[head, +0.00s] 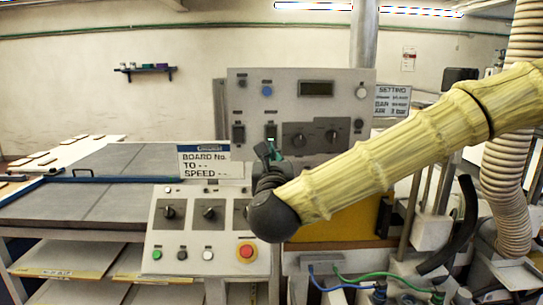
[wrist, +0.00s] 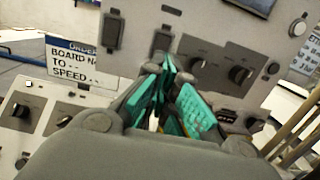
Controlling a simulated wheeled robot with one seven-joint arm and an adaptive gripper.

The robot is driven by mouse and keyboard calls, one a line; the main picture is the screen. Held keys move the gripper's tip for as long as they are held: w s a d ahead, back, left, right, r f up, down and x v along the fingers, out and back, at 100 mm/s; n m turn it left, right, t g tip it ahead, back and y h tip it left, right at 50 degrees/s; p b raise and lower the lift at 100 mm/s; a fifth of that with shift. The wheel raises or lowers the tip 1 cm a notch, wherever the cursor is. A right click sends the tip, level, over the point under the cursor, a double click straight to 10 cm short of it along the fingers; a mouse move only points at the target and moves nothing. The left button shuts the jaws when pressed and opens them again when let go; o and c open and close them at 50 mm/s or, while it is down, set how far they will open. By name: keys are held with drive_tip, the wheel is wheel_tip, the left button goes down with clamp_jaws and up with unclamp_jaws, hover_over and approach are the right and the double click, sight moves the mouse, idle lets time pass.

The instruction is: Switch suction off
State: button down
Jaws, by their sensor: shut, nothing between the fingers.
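The grey control panel (head: 300,88) carries two dark rocker switches, a left one (head: 238,133) and a right one (head: 270,131). In the wrist view the left switch (wrist: 112,32) and the right switch (wrist: 160,42) also show. I cannot read any label that tells which is for suction. My gripper (head: 268,150) is shut and empty, its teal-padded fingertips (wrist: 168,62) just below the right switch. The fingers partly cover that switch's lower end in the wrist view. I cannot tell whether they touch it, or its position.
Two dark knobs (head: 315,139) sit right of the switches. Below left, a sloped console (head: 185,238) has more knobs, small buttons and a red emergency button (head: 247,252). A "BOARD No." sign (head: 203,161) stands left of my gripper. A ribbed hose (head: 508,180) hangs at the right.

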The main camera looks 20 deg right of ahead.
sight(270, 136)
drive_tip(key=p+x, duration=0.3)
drive_tip(key=x, duration=0.5)
drive_tip(key=shift+r, duration=0.1)
drive_tip(key=shift+w+d+p, duration=0.15)
drive_tip(key=shift+w+p, duration=0.25)
drive_tip(key=shift+w, duration=0.25)
